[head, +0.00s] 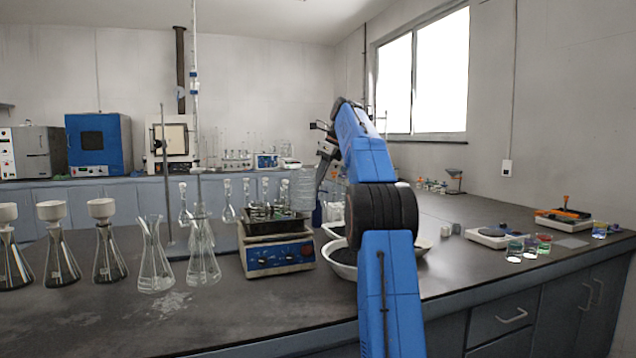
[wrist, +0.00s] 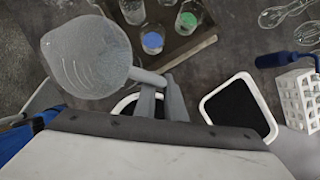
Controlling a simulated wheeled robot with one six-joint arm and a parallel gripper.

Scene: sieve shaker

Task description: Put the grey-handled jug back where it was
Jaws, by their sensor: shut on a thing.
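The clear jug (wrist: 84,56) with a grey handle (wrist: 148,77) hangs in the wrist view at the upper left, and I look down on its open top. My gripper (wrist: 160,95) is shut on the handle. In the head view the jug (head: 303,190) is a faint see-through shape above the right side of the shaker (head: 281,258). My gripper (head: 318,178) is beside it, partly hidden by my arm. The jug's base and what lies straight below it cannot be made out.
The shaker's platform (wrist: 204,43) holds several vessels, some with blue or green contents. White basins with dark contents (wrist: 240,105) and a white rack (wrist: 298,98) are close by. Flasks with white funnels (head: 108,245) stand at the left. The front bench has bare room.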

